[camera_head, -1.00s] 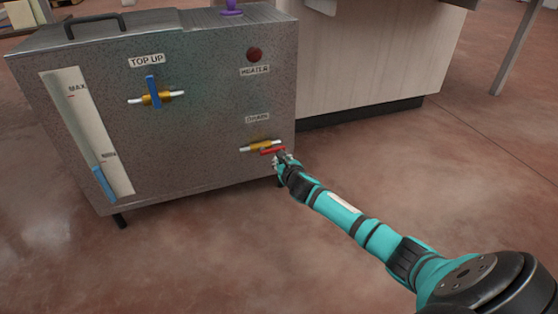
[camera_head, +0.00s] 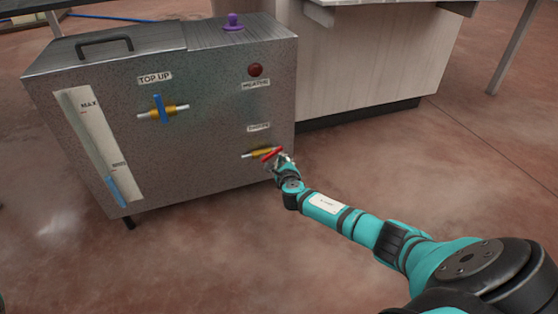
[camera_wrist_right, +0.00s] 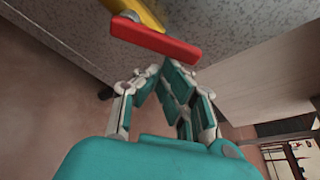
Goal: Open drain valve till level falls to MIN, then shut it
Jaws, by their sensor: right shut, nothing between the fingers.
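The drain valve (camera_head: 254,154) sits low on the right of the grey tank front, a brass body with a red handle (camera_head: 270,154). The handle is tilted up to the right, at an angle to the pipe. My right gripper (camera_head: 284,162) is shut and empty, its fingertips right beside the handle's end. In the right wrist view the red handle (camera_wrist_right: 155,38) crosses just beyond the fingertips (camera_wrist_right: 168,74); I cannot tell if they touch. The level gauge (camera_head: 95,140) shows a short blue column (camera_head: 117,192), its top at or slightly below the MIN mark. My left gripper is out of view.
Higher on the tank (camera_head: 200,95) are the top-up valve (camera_head: 162,111) with its blue handle upright across the pipe, and a red heater knob (camera_head: 255,70). A pale cabinet (camera_head: 365,65) stands behind. The floor in front is clear.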

